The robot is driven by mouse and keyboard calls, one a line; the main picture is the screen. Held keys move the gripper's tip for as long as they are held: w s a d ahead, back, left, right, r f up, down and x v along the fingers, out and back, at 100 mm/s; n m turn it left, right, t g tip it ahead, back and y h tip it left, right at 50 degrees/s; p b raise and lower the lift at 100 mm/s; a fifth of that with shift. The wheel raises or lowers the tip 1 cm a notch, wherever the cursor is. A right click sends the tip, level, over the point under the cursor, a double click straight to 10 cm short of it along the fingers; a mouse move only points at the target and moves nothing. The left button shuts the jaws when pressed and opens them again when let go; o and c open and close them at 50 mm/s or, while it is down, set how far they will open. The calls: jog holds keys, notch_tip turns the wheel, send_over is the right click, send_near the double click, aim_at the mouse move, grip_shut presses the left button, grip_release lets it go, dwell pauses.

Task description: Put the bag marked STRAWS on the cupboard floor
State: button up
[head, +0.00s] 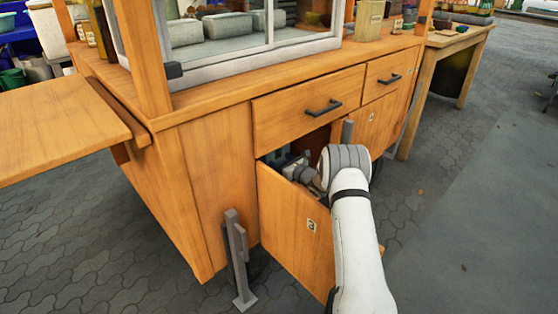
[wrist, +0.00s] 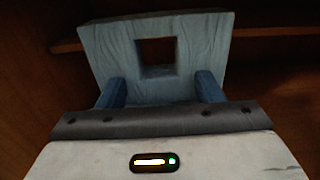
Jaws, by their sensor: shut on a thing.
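The blue fingers stand on either side of the bag's lower part. No STRAWS marking shows on the side facing the wrist camera. In the head view, my gripper (head: 303,172) reaches into the open lower cupboard behind its swung-out door (head: 290,222). The arm and the door hide most of the inside there. I cannot tell whether the bag touches the cupboard floor.
A wooden ledge (wrist: 275,32) runs across the dark cupboard interior behind the bag. A closed drawer (head: 308,105) with a black handle is above the opening. A grey upright post (head: 238,258) stands by the open door. Paved ground is clear at the right.

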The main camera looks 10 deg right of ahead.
jog(key=o, duration=1.5)
jog(key=shift+o, duration=0.2)
jog(key=shift+r, duration=0.2)
jog(key=p+v, duration=0.4)
jog(key=v, duration=0.8)
